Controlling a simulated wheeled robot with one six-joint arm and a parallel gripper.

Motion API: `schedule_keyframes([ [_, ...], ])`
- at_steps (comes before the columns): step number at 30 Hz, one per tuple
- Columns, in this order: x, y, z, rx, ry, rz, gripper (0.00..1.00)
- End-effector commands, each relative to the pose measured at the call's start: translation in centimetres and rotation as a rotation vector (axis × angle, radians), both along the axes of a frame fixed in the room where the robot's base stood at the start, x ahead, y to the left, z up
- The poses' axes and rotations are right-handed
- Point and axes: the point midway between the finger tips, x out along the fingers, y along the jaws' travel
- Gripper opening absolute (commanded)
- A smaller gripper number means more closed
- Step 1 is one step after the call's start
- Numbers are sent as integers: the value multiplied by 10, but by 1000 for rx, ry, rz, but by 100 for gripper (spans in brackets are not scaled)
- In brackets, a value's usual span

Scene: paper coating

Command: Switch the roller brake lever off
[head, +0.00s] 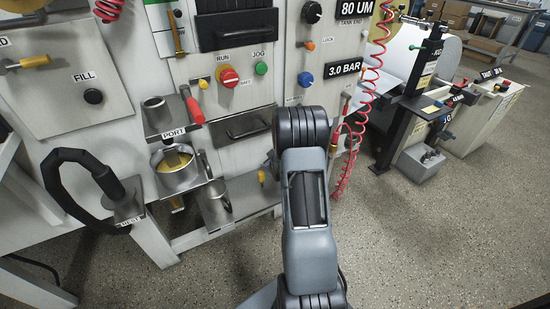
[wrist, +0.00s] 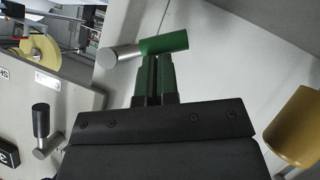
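In the wrist view, a lever with a green handle (wrist: 165,43) and a silver round hub (wrist: 120,56) stands out from a pale panel. The handle lies crosswise, pointing right from the hub. No label on it shows, so I cannot tell by name that it is the roller brake lever. My gripper (wrist: 157,60) has its two green-looking fingers together, with only a thin dark line between them. Their tips are at the underside of the green handle; I cannot tell whether they touch it. In the head view my arm hides the gripper and this lever.
A second lever with a black handle (wrist: 41,120) sits at the lower left in the wrist view; a yellow rounded part (wrist: 296,128) is at right. In the head view, red coiled hoses (head: 375,75) hang beside the panel. Open floor (head: 440,235) lies at right.

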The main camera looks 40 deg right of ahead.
Motion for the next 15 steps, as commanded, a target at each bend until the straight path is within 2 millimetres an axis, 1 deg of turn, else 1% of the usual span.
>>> schedule_keyframes([
  [1, 0, 0, -4, 1, 2, 0, 0],
  [15, -1, -3, -22, 3, 2, 1, 0],
])
